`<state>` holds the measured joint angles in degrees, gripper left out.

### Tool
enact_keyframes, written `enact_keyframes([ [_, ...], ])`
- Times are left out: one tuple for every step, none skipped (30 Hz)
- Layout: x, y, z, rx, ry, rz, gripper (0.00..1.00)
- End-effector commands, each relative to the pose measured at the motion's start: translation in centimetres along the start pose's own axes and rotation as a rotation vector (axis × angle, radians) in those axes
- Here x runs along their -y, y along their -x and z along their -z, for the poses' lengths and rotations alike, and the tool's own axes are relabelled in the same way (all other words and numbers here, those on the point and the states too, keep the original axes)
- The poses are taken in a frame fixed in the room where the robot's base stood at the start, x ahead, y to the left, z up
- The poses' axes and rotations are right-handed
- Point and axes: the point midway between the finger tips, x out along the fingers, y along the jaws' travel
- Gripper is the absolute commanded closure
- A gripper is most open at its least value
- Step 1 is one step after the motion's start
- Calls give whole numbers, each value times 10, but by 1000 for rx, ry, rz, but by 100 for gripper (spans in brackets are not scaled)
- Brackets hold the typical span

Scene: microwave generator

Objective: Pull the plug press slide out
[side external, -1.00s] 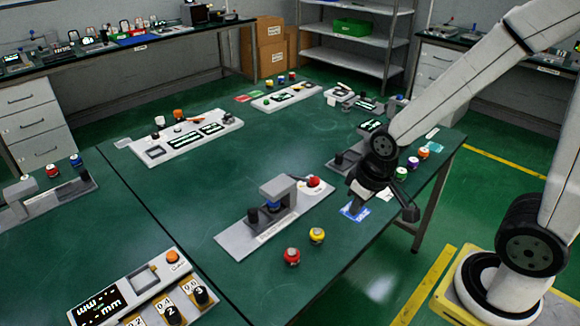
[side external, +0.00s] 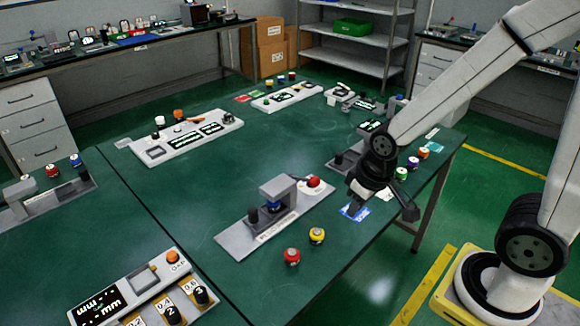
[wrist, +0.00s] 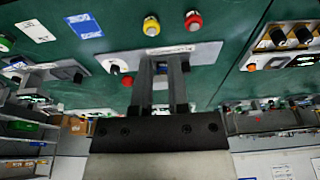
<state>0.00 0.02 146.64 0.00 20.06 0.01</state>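The plug press (side external: 278,190) stands on a long grey base plate near the front of the green table. It has a grey raised head, a blue part beneath it, a black knob (side external: 252,216) at its left and a red button (side external: 313,182) at its right. Which piece is the slide is too small to tell. My gripper (side external: 378,208) is in the air to the right of the press, apart from it. In the wrist view my gripper (wrist: 161,64) shows two dark fingers with a gap between them and nothing held; they hide the middle of the base plate (wrist: 205,53).
A red jar-like piece (side external: 291,257) and a yellow one (side external: 317,236) stand in front of the press. A blue card (side external: 354,212) lies below my gripper. Another grey fixture (side external: 345,160) sits behind it. The table middle behind the press is clear.

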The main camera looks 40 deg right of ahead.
Motion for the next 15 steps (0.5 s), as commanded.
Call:
enact_keyframes([
  [0, 0, 1, 0, -1, 0, 62],
  [0, 0, 2, 1, -1, 0, 52],
  [0, -1, 4, 2, -2, 0, 40],
  [1, -1, 6, 3, -3, 0, 30],
  [1, -2, 8, 5, -5, 1, 22],
  [1, -3, 12, 8, -7, 1, 22],
  [2, -4, 16, 10, -9, 1, 22],
  [2, -4, 20, 13, -11, 1, 22],
  [3, -6, 27, 19, -15, 2, 22],
  [3, -8, 32, 22, -19, 2, 22],
  [4, -9, 38, 26, -23, 2, 22],
  [5, -12, 46, 32, -29, 2, 22],
  [6, -14, 53, 37, -33, 3, 22],
  [6, -16, 60, 41, -37, 3, 22],
  [8, -20, 69, 49, -45, 3, 22],
])
